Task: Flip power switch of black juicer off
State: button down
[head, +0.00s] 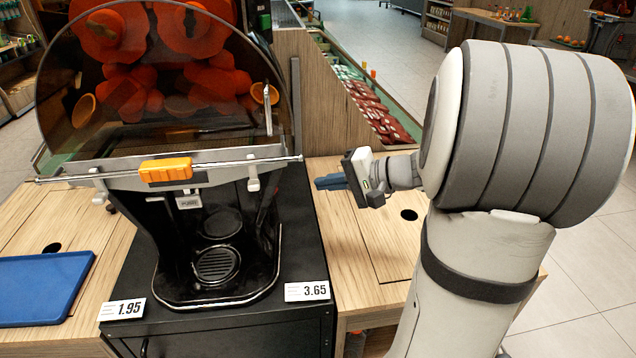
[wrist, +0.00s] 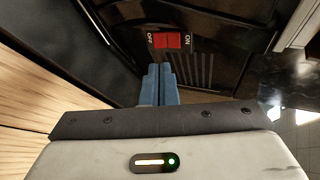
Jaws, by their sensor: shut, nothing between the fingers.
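The black juicer (head: 255,220) stands on a black cabinet in the left half of the head view, with a dark transparent cover over orange-red parts. Its red power switch (wrist: 167,41) shows in the wrist view on a dark side panel, with OFF marked at its left and ON at its right. Which side is pressed in is not clear. My gripper (head: 322,183) is to the right of the juicer in the head view. Its blue fingers, also in the wrist view (wrist: 158,72), are shut and empty, with the tips just below the switch. Contact cannot be told.
A wooden counter (head: 345,240) lies under my gripper, right of the black cabinet (head: 130,275). A blue tray (head: 40,290) lies on the left counter. Price cards (head: 307,291) stand on the cabinet's front edge. A wooden panel (head: 310,95) rises behind.

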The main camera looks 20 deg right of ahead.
aim_at(273, 191)
jog(key=x, duration=1.1)
jog(key=shift+a+f+b, duration=0.1)
jog(key=shift+a+b, duration=0.05)
jog(key=shift+b, duration=0.2)
